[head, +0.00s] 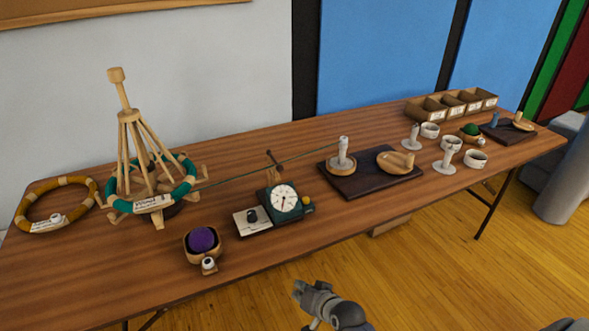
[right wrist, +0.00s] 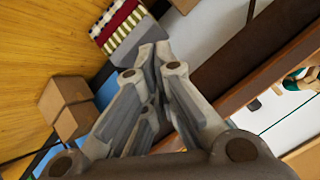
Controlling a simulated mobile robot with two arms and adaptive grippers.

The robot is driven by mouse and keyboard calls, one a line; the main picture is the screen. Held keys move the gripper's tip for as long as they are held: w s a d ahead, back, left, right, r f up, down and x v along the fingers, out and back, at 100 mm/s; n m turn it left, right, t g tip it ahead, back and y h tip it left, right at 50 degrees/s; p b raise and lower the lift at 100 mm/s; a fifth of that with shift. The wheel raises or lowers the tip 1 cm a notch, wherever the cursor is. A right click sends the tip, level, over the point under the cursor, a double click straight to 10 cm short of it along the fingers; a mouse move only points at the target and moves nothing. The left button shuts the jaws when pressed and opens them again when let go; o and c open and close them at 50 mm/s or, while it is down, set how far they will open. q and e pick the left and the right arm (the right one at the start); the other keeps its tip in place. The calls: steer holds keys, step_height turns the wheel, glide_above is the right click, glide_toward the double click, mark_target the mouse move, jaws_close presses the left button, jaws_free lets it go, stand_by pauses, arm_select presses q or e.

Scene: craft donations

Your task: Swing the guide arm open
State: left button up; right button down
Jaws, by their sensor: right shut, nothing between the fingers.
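A dark green meter with a white dial (head: 284,198) stands near the middle of the table. A small wooden arm (head: 273,160), which may be the guide arm, rises behind the dial. Whether it is open or closed I cannot tell. A thin green strand (head: 240,177) runs from the teal skein (head: 120,204) on the wooden swift (head: 132,140) past this arm to the white-topped winder (head: 343,158). My right gripper (head: 299,289) is shut and empty, in front of the table edge, apart from the meter. Its closed fingers fill the right wrist view (right wrist: 153,50). My left gripper is not in view.
A bowl with a purple ball (head: 202,239) stands at the front edge, left of the meter. A brown skein ring (head: 57,204) lies at far left. A dark board (head: 358,184) bears the winder and a wooden dish (head: 395,162). White cups, cones and bins (head: 462,107) stand right.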

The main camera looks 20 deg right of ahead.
mark_target(274, 160)
steer(key=w+d+r+m+t, duration=0.1)
steer(key=w+r+m+t, duration=0.15)
steer(key=r, duration=0.55)
steer(key=w+d+r+m+t, duration=0.15)
steer(key=w+r, duration=0.25)
steer(key=r, duration=0.5)
steer(key=w+d+r+m+t+h, duration=0.4)
steer(key=w+d+r+m, duration=0.3)
steer(key=d+r, duration=0.15)
steer(key=w+d, duration=0.2)
steer(key=w, duration=0.8)
steer(key=a, duration=0.1)
steer(key=s+a, duration=0.1)
steer(key=a, duration=0.2)
steer(key=shift+s+a+f+p, duration=0.15)
steer(key=shift+a+f+p, duration=0.1)
steer(key=shift+p, duration=0.05)
steer(key=shift+m, duration=0.3)
